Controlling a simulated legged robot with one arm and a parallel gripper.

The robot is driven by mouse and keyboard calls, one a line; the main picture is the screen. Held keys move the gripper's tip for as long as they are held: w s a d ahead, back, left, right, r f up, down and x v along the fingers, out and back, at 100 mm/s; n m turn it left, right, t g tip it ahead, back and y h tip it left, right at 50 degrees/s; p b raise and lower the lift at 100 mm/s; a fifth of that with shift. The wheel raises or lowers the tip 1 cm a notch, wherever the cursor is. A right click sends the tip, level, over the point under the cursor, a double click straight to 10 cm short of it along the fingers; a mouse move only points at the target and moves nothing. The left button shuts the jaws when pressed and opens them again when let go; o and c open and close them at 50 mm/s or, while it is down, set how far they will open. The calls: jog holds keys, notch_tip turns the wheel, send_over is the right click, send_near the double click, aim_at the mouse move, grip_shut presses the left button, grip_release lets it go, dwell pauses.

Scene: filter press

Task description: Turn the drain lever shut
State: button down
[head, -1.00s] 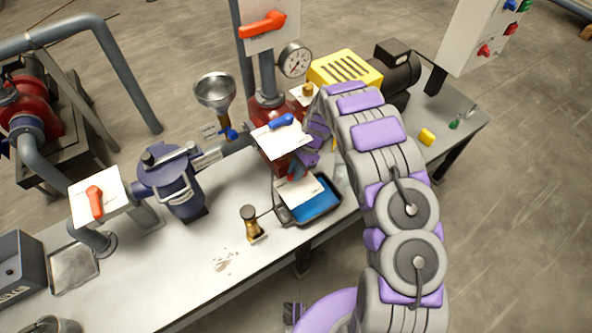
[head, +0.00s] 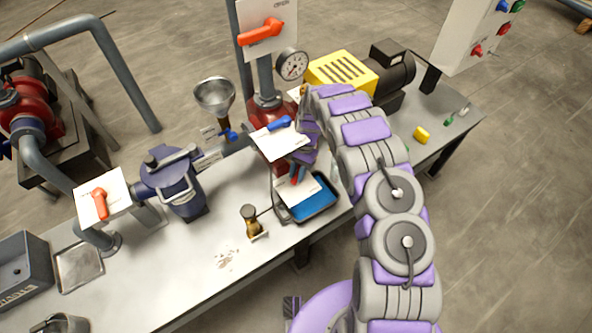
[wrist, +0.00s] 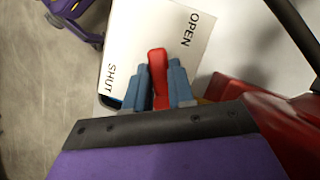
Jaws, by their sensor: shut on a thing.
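The drain lever (wrist: 158,68) is a red handle in the wrist view, in front of a white plate (wrist: 140,30) printed OPEN at upper right and SHUT at lower left. It points up the picture, between the two words. My gripper (wrist: 157,82) is shut on it, one blue-grey finger on each side. In the head view my gripper (head: 298,172) is low by the red column, over the white plate (head: 306,192); the lever is mostly hidden there.
A dark tray with blue inside (head: 318,205) lies under the plate. A brass fitting (head: 251,220) stands to its left. A white plate with a blue lever (head: 280,138) hangs just above my gripper. A yellow guard (head: 342,70) stands behind.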

jog(key=shift+w+r, duration=0.1)
dwell(0.5)
jog(key=c, duration=1)
grip_release()
jog(key=shift+o, duration=0.2)
jog(key=p+v, duration=0.1)
jog(key=v, duration=0.6)
jog(key=shift+w+r, duration=0.1)
jog(key=shift+w, duration=0.05)
